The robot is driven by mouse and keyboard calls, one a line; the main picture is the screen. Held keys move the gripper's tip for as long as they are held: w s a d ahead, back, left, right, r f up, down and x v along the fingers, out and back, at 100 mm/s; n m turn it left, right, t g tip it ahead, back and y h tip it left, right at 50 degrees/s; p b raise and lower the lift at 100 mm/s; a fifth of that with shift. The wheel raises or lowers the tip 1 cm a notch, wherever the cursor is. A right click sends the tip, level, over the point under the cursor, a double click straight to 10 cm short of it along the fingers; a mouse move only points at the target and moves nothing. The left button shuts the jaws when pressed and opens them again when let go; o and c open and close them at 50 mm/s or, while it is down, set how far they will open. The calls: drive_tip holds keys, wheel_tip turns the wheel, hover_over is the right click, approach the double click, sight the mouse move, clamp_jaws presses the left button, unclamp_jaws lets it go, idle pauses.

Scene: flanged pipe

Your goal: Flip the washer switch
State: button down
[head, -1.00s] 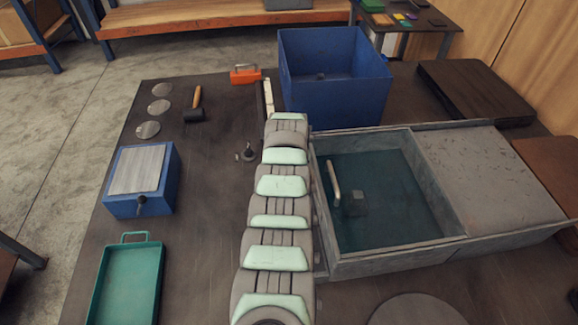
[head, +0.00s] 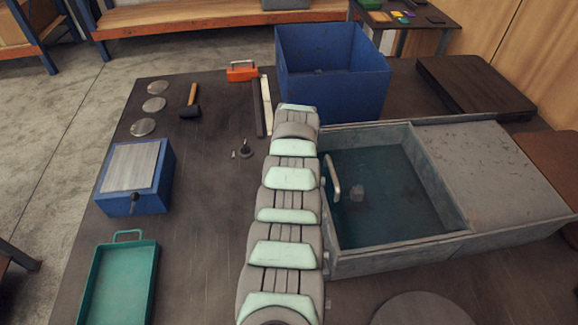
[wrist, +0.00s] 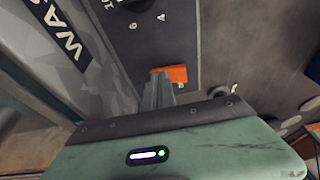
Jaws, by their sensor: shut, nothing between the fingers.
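In the wrist view, my gripper (wrist: 160,86) is shut and empty, with its grey fingers pointing at a dark panel. A small orange block (wrist: 171,74) shows just beyond the fingertips. It may be the washer switch, and I cannot tell whether the fingers touch it. A black label (wrist: 63,43) with white letters "WAS", cut off, is on the mottled grey wall at left. In the head view, my arm reaches along the left side of the grey tank (head: 395,253), and hides my gripper. No switch is identifiable there.
A blue bin (head: 332,85) stands beyond the arm. Left of the arm are a small black knob-like part (head: 246,149), a hammer (head: 190,103), an orange box (head: 242,71), a blue box (head: 122,203) and a green tray (head: 104,290). The tabletop between them is partly clear.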

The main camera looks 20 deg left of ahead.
drive_tip(key=shift+s+a, duration=0.1)
drive_tip(key=shift+s+a+r+p, duration=0.1)
drive_tip(key=shift+s+a+p, duration=0.1)
drive_tip(key=shift+p, duration=0.4)
drive_tip(key=shift+s+a+p, duration=0.2)
drive_tip(key=shift+a+p, duration=0.2)
drive_tip(key=shift+a, duration=0.05)
drive_tip(key=shift+r, duration=0.1)
drive_tip(key=r+p, duration=0.2)
drive_tip(key=r, duration=0.1)
drive_tip(key=r+p, duration=0.1)
drive_tip(key=p, duration=0.1)
drive_tip(key=shift+w+d+r, duration=0.1)
drive_tip(key=shift+d+r, duration=0.2)
drive_tip(key=d+p+v, duration=0.1)
drive_tip(key=p+v, duration=0.1)
drive_tip(key=v, duration=0.7)
drive_tip(key=shift+w+d, duration=0.3)
